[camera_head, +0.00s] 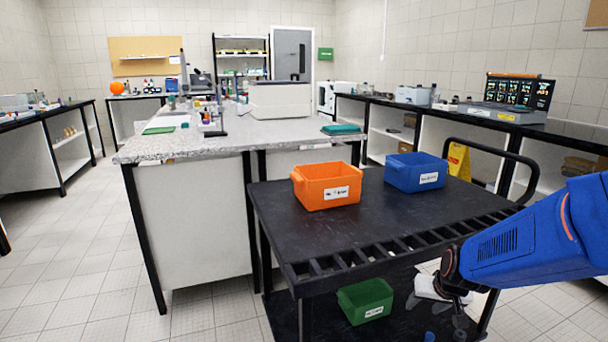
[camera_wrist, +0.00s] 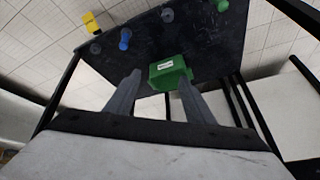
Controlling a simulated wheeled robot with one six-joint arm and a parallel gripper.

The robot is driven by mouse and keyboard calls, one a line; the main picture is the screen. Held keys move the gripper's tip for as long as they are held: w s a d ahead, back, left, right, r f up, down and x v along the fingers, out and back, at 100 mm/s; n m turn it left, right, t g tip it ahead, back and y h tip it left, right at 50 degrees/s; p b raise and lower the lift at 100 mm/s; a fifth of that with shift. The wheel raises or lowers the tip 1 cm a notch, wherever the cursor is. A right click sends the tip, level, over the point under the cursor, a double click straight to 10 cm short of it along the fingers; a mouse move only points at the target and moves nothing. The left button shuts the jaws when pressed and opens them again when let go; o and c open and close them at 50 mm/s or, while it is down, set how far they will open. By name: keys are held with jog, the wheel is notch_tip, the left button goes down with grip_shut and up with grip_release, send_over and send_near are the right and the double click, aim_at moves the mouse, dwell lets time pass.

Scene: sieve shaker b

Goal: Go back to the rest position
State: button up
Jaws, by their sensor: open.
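My gripper (camera_wrist: 159,75) is open, with its two grey fingers apart and nothing held between them. Beyond the fingertips in the wrist view is a green bin (camera_wrist: 170,73) with a white label. The same green bin (camera_head: 366,301) stands on the cart's lower shelf in the head view. My blue arm enters the head view from the right and reaches down beside the cart's right end.
The black cart (camera_head: 400,212) carries an orange bin (camera_head: 327,185) and a blue bin (camera_head: 416,171) on top. A speckled worktable (camera_head: 185,146) stands behind. Floor (camera_head: 70,260) at left is clear.

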jog(key=s+a+r, duration=0.1)
jog(key=s+r, duration=0.3)
jog(key=s, duration=0.4)
jog(key=s+a+r+n, duration=0.1)
jog(key=s+r, duration=0.3)
jog(key=s, duration=0.4)
jog(key=s+a+r+n, duration=0.1)
jog(key=s+a+r, duration=0.1)
jog(key=s+r, duration=0.3)
jog(key=s, duration=0.3)
jog(key=shift+g, duration=0.4)
